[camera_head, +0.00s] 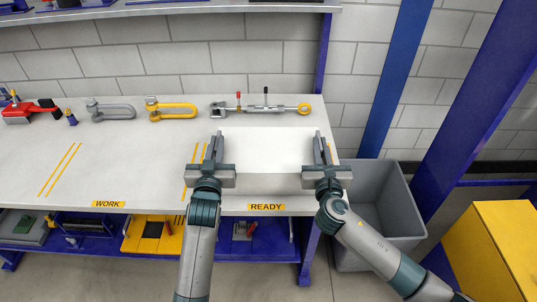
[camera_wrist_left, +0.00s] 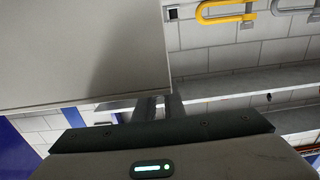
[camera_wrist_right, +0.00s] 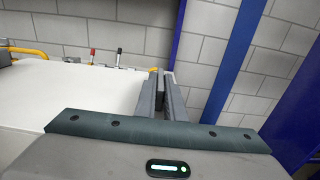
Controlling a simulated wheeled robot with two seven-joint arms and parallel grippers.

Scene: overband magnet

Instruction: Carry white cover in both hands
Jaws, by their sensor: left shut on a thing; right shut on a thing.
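The white cover (camera_head: 265,152) is a broad, pale, box-like piece held level between my two grippers, over the front part of the bench near the READY label. My left gripper (camera_head: 214,146) is shut on its left edge, and my right gripper (camera_head: 321,146) is shut on its right edge. In the left wrist view the cover (camera_wrist_left: 80,50) fills the upper left beside the fingers. In the right wrist view the cover (camera_wrist_right: 80,98) lies left of the fingers. Its underside and any gap to the bench are hidden in the head view.
The white bench (camera_head: 120,160) carries yellow lines and a WORK label (camera_head: 108,204). A yellow shackle (camera_head: 172,110), a grey shackle (camera_head: 110,110), a turnbuckle (camera_head: 262,108) and a red tool (camera_head: 32,110) stand along the back. A grey bin (camera_head: 400,207) stands right of the bench.

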